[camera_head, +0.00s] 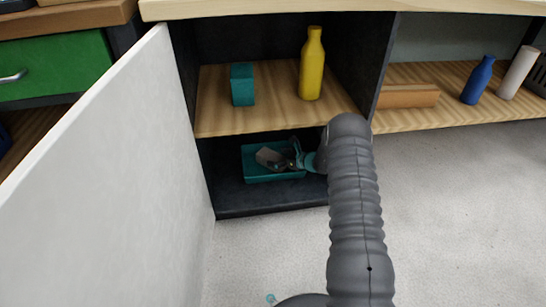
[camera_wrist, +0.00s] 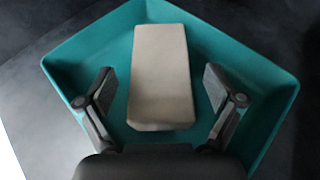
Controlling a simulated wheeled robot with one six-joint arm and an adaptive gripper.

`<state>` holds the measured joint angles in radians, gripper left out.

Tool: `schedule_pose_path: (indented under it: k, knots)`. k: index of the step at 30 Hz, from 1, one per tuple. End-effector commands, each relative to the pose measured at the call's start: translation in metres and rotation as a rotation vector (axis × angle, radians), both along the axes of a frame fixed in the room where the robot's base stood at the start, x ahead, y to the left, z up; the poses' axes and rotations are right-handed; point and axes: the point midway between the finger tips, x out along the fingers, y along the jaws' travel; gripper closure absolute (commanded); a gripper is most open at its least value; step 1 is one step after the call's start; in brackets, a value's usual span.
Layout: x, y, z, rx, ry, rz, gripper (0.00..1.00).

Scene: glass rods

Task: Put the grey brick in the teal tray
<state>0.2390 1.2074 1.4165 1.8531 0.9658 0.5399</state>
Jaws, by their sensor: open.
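The grey brick (camera_wrist: 160,80) lies inside the teal tray (camera_wrist: 85,55), lengthwise between the tray's walls in the wrist view. In the head view the brick (camera_head: 267,157) shows in the tray (camera_head: 262,178), on the dark bottom board of the cabinet. My gripper (camera_wrist: 160,90) is open, with one finger on each side of the brick's near half and a visible gap to it on both sides. In the head view my gripper (camera_head: 287,163) is small and reaches in over the tray from the right. Whether the fingers touch the tray floor cannot be told.
On the shelf above stand a teal block (camera_head: 242,85) and a yellow bottle (camera_head: 312,65). A pale panel (camera_head: 90,170) stands on the left. To the right are a wooden block (camera_head: 408,96), a blue bottle (camera_head: 478,80) and a white cylinder (camera_head: 517,73).

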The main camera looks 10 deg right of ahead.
Motion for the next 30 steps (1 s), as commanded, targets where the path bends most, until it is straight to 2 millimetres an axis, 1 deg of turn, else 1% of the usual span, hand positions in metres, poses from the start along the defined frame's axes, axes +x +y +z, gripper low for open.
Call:
schedule_pose_path:
  k: [1, 3, 9, 15, 30]
  knots:
    - [-0.005, -0.007, 0.005, 0.0, 0.0, -0.002, 0.08]
    - [-0.013, -0.014, 0.01, 0.001, -0.001, -0.002, 0.08]
    - [-0.027, -0.028, 0.017, 0.0, 0.0, -0.001, 0.08]
    - [-0.031, -0.031, 0.019, 0.0, -0.001, 0.001, 0.08]
    - [-0.031, -0.031, 0.018, 0.001, -0.001, 0.0, 0.08]
